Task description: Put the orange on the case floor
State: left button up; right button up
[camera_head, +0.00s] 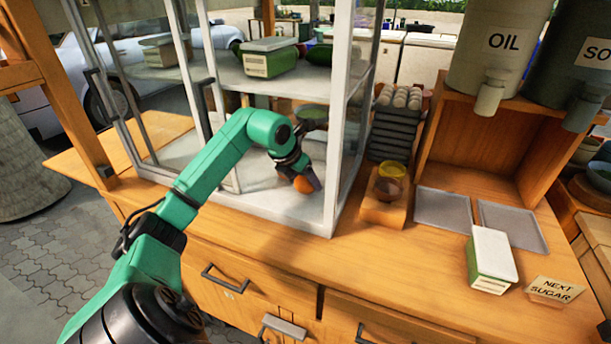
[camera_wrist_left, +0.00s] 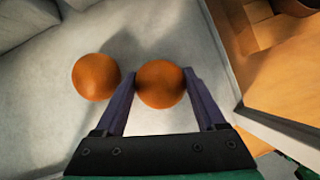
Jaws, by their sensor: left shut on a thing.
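My left gripper (camera_head: 308,182) reaches into the glass case, low over its pale floor (camera_head: 268,203). An orange (camera_head: 303,184) shows at its fingertips. In the left wrist view, the purple fingers of my left gripper (camera_wrist_left: 162,92) are shut on this orange (camera_wrist_left: 160,84), one on each side. A second orange (camera_wrist_left: 95,77) lies on the pale case floor (camera_wrist_left: 55,125), just left of the fingers and apart from the held one. Whether the held orange touches the floor I cannot tell. My right gripper is not in view.
The case's front right post (camera_head: 341,120) stands close beside my gripper. A shelf above it holds a green-and-white box (camera_head: 269,58). Right of the case are a wooden stand with a yellow-rimmed jar (camera_head: 390,184), dark stacked trays (camera_head: 395,130) and another green-and-white box (camera_head: 490,260).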

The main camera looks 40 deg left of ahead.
pick_arm(q)
jog(key=shift+f, duration=0.15)
jog(key=o, duration=1.2)
jog(key=shift+c, duration=0.2)
jog(key=shift+r, duration=0.3)
jog(key=b+v, duration=0.1)
jog(key=v, duration=0.6)
jog(key=shift+s, duration=0.15)
